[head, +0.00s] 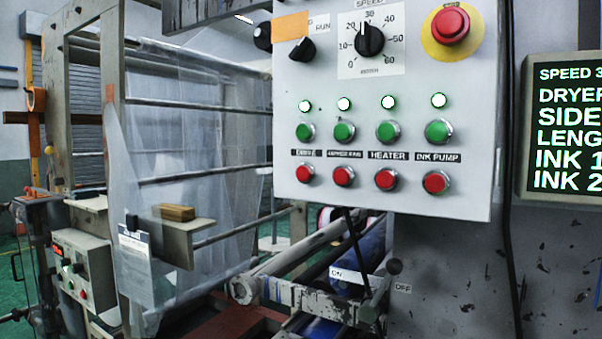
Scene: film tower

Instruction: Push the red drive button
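A light grey control panel (468,100) fills the upper right middle of the head view. Its bottom row holds several red buttons. The leftmost red button (305,173) sits below a small dark label (306,152) that is blurred but seems to read DRIVE. A green button (305,131) is above that label, with a lit lamp (305,106) above it. Nothing covers the leftmost red button. Whether it is pressed in cannot be told. Neither of my grippers is in view.
Other red buttons, such as the one under INK PUMP (436,182), stand to the right. A red mushroom button (450,24) on yellow is at the top right. A lever with a dark knob (394,267) is below the panel. A display (565,125) is far right.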

